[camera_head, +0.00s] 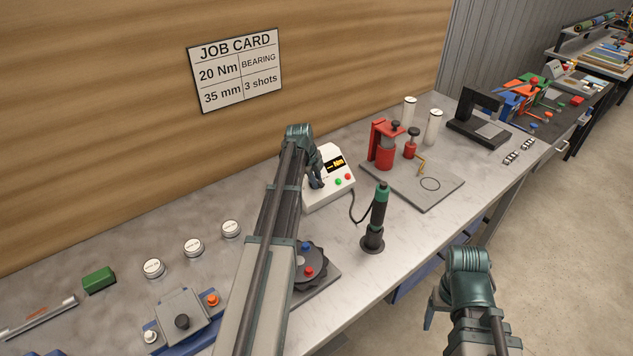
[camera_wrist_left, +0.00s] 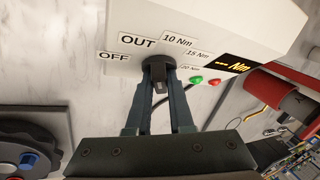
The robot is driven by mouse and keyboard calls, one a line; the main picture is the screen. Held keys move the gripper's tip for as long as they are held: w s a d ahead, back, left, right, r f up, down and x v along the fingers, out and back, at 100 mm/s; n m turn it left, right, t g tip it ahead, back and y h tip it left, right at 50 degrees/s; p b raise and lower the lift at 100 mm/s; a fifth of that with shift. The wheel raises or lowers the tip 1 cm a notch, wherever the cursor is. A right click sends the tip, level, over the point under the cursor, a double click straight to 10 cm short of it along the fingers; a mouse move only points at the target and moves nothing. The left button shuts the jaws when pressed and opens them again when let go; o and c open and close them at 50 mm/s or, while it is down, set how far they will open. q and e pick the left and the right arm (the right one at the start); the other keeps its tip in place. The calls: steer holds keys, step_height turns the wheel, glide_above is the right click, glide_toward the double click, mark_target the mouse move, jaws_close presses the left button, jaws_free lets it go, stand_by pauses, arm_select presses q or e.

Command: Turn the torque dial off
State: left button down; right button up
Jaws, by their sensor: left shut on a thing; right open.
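The torque controller is a white box (camera_head: 330,200) with a lit display reading "-- Nm", a green button and a red button. In the left wrist view its face (camera_wrist_left: 190,20) carries the labels OFF, OUT, 10 Nm, 15 Nm and 20 Nm around a black dial (camera_wrist_left: 158,72). My left gripper (camera_head: 316,182) reaches the front of the box and is shut on the dial, one finger on each side. The fingers hide part of the dial, and I cannot tell which label it points at. My right gripper (camera_head: 436,312) is open and empty, beyond the bench's front edge.
A black and green screwdriver (camera_head: 377,220) stands upright right of the box, with a cable. A red press (camera_head: 384,146) stands on a grey plate further right. A dark rotary disc (camera_head: 312,265) sits near my left arm. A job card (camera_head: 236,70) hangs behind.

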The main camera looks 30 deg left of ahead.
arm_select(q)
steer(key=shift+s+d+f+n+t+b, duration=0.1)
steer(key=shift+s+f+n+t+b, duration=0.1)
steer(key=shift+n+t+b, duration=0.3)
steer(key=shift+s+d+f+n+t+b, duration=0.1)
steer(key=shift+s+n+t+b, duration=0.15)
steer(key=shift+n+t, duration=0.35)
steer(key=n+t+b, duration=0.2)
steer(key=n, duration=0.1)
steer(key=shift+f+y+b, duration=0.15)
steer(key=shift+y+b, duration=0.15)
steer(key=shift+y, duration=0.1)
steer(key=n+t+y+b, duration=0.1)
steer(key=n+b, duration=0.1)
steer(key=shift+n+t+b, duration=0.3)
steer(key=shift+n+t, duration=0.1)
steer(key=shift+n+t+y+b, duration=0.6)
steer(key=shift+n+y+b, duration=0.2)
steer(key=shift+n+b, duration=0.3)
steer(key=shift+n, duration=0.3)
steer(key=c, duration=0.8)
jaws_free()
